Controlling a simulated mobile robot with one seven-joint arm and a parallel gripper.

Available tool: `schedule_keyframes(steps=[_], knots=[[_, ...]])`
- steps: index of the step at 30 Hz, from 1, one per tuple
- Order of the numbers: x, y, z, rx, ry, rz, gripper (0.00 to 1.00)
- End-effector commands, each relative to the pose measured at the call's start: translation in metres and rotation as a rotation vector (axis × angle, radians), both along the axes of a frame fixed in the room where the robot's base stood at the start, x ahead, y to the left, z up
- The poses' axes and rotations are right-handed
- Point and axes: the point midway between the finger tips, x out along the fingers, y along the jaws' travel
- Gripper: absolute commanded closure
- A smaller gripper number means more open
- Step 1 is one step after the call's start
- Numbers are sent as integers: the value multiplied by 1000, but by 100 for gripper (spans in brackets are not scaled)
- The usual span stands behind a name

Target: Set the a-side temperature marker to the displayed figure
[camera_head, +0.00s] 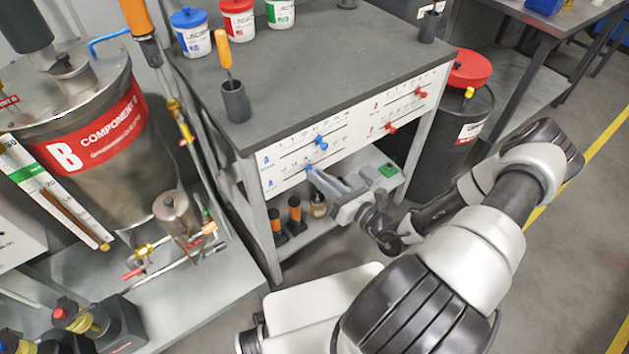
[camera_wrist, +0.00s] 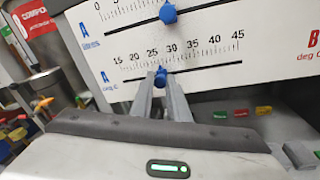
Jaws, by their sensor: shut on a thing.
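The white scale panel (camera_head: 350,128) is on the front of the grey bench. In the wrist view its lower A row, labelled deg C, runs from 15 to 45. The blue a-side temperature marker (camera_wrist: 160,76) is on that row, below the stretch between 25 and 30. My gripper (camera_wrist: 161,82) is shut on this marker, one finger on each side. In the head view my gripper (camera_head: 312,171) reaches the panel's lower left, and its fingers largely hide the marker. I cannot read a displayed figure in either view.
Another blue marker (camera_wrist: 168,13) is on the A row just above. Two red markers (camera_head: 421,92) (camera_head: 391,127) are on the panel's right half. Bottles (camera_head: 318,205) stand on the shelf below. A steel component B tank (camera_head: 90,120) is left, a dark drum (camera_head: 450,120) right.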

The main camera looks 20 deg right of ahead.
Motion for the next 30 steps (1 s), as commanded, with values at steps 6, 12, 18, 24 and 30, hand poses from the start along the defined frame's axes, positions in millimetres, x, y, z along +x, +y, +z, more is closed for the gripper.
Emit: schedule_keyframes(steps=[6,12,18,24,30], knots=[[0,1,0,0,0,1,72],[0,1,0,0,0,1,66],[-4,-1,0,-1,1,-1,66],[-30,-16,1,-1,2,-2,66],[-75,-39,1,-2,3,-3,66]])
